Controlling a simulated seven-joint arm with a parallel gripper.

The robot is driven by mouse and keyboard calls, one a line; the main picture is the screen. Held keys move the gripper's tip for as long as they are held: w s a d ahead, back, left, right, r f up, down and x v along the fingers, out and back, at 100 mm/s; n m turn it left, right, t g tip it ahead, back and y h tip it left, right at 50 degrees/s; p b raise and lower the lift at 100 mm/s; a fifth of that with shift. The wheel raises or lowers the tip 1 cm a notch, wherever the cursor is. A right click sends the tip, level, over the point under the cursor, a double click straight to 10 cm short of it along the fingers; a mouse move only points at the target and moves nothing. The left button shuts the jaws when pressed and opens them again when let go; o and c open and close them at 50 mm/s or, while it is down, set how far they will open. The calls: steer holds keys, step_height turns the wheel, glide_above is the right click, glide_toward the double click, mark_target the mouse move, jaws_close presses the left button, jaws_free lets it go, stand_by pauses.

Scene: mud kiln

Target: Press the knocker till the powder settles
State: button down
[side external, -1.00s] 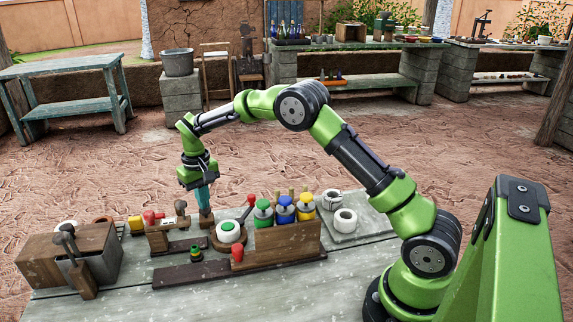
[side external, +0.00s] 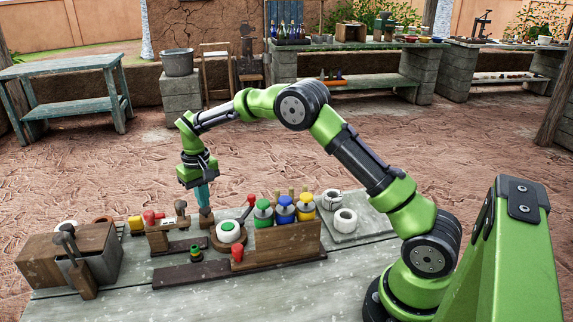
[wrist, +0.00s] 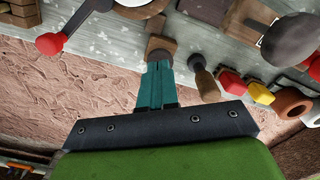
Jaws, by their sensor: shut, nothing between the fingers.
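My gripper (side external: 204,206) points down over the far side of the bench, with its teal fingers together and nothing between them. That block (side external: 206,217) stands just under the fingertips in the side view. Whether the tips touch it or hover just above I cannot tell. No powder can be made out in either view.
A red-knobbed lever (wrist: 50,43) is to the left in the wrist view. A wooden-handled tool (wrist: 205,84) stands close right of the fingers.

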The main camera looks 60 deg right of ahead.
steer(key=shift+r, duration=2.3)
steer(key=shift+f, duration=0.4)
steer(key=s+a+r+t, duration=0.1)
steer(key=s+r, duration=0.3)
steer(key=s, duration=0.6)
steer(key=s+a+r+t+y, duration=0.1)
steer(key=s+r, duration=0.4)
steer(key=s, duration=0.5)
steer(key=s+a+r+m+t+y, duration=0.1)
steer(key=s+r+t, duration=0.4)
steer(key=s, duration=0.5)
steer(key=shift+s+a, duration=0.3)
steer(key=shift+a, duration=0.45)
